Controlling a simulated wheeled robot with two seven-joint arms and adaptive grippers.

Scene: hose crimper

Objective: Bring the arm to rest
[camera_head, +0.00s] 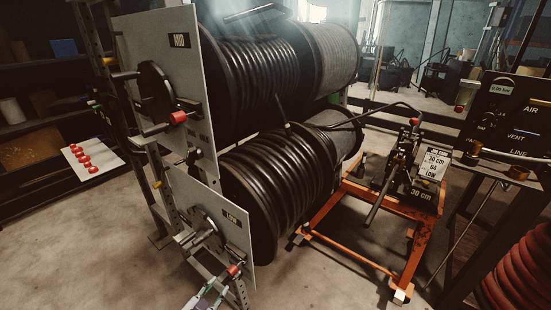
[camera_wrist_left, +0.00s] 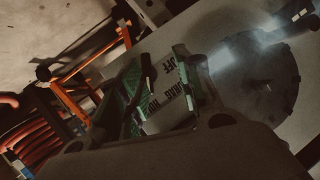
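My left gripper (camera_head: 207,298) comes in at the bottom edge of the head view, beside the crank handle (camera_head: 232,271) with a red grip on the lower hose reel. In the left wrist view its two green-lined fingers (camera_wrist_left: 158,88) stand apart. A pale plate with dark lettering (camera_wrist_left: 165,88) shows between and behind them. I see nothing held between the fingers. Whether the gripper touches the crank cannot be told. My right gripper is in neither view.
Two black hose reels (camera_head: 275,170) stand in a metal rack with grey side plates (camera_head: 180,75). An orange wheeled frame (camera_head: 345,256) carries a tool and a "30 cm" sign. A panel (camera_head: 505,115) and red hose (camera_head: 520,270) are at the right. Floor is clear at lower left.

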